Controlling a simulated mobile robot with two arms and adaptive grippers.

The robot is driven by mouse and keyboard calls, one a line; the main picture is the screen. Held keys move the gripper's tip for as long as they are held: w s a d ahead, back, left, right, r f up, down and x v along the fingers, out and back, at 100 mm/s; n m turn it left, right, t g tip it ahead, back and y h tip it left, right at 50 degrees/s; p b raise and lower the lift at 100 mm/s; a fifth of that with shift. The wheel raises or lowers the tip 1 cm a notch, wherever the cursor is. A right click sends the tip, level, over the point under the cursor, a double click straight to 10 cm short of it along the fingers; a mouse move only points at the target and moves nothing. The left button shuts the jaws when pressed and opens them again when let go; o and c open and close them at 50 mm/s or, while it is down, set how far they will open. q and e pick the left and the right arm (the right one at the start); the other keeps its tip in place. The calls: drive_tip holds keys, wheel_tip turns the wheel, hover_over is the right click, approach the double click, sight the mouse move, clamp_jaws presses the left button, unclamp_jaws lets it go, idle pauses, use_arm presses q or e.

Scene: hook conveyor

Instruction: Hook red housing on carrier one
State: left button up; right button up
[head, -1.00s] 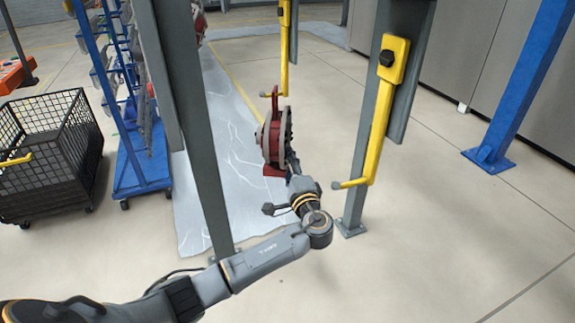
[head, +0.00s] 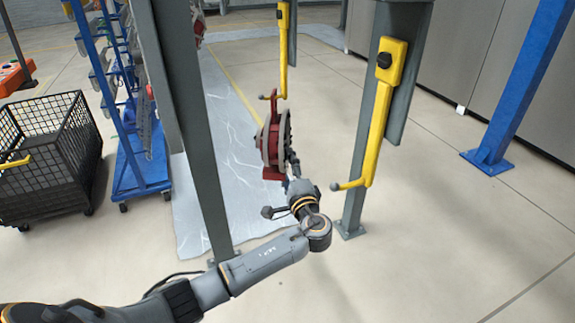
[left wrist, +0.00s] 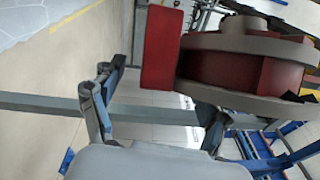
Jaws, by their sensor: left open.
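The red housing (head: 273,142), with a grey round rim, is off the floor at the lower end of the far yellow hook (head: 283,50). Its narrow red upper part meets the hook's bent tip; the exact contact is too small to tell. A nearer yellow hook (head: 378,120) is empty. My left gripper (head: 291,172) is just below and to the right of the housing. In the left wrist view my left gripper (left wrist: 158,98) has its fingers spread with nothing between them, and the housing (left wrist: 232,70) is close above right. My right gripper is out of view.
A black mesh cart (head: 50,155) and a blue rack (head: 138,165) are at the left.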

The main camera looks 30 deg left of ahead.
use_arm(q)
drive_tip(key=r+v, duration=0.1)
drive_tip(key=v, duration=1.1)
wheel_tip(320, 180, down, 22)
drive_tip(key=a+m+g+h, duration=0.1)
drive_tip(key=m+g+h, duration=0.1)
drive_tip(key=g+h, duration=0.15)
drive_tip(key=s+f+g+h, duration=0.1)
drive_tip(key=s+f+h, duration=0.1)
drive_tip(key=s+f, duration=0.45)
drive_tip(key=s+f+g+h, duration=0.2)
drive_tip(key=s+f, duration=0.1)
drive_tip(key=f, duration=0.7)
drive_tip(key=s+f+n+g+h, duration=0.3)
drive_tip(key=s+f+n+g, duration=0.15)
drive_tip(key=s+f, duration=1.35)
drive_tip(key=s+f+n+h, duration=0.1)
drive_tip(key=s+n, duration=0.1)
drive_tip(key=s, duration=0.8)
drive_tip(key=s+f+n+g+h, duration=0.1)
drive_tip(key=s+f+n, duration=0.1)
drive_tip(key=s, duration=0.8)
drive_tip(key=shift+s+f+n+g, duration=0.3)
drive_tip(key=shift+s+n, duration=0.1)
drive_tip(key=shift+n, duration=0.45)
drive_tip(key=shift+d, duration=0.1)
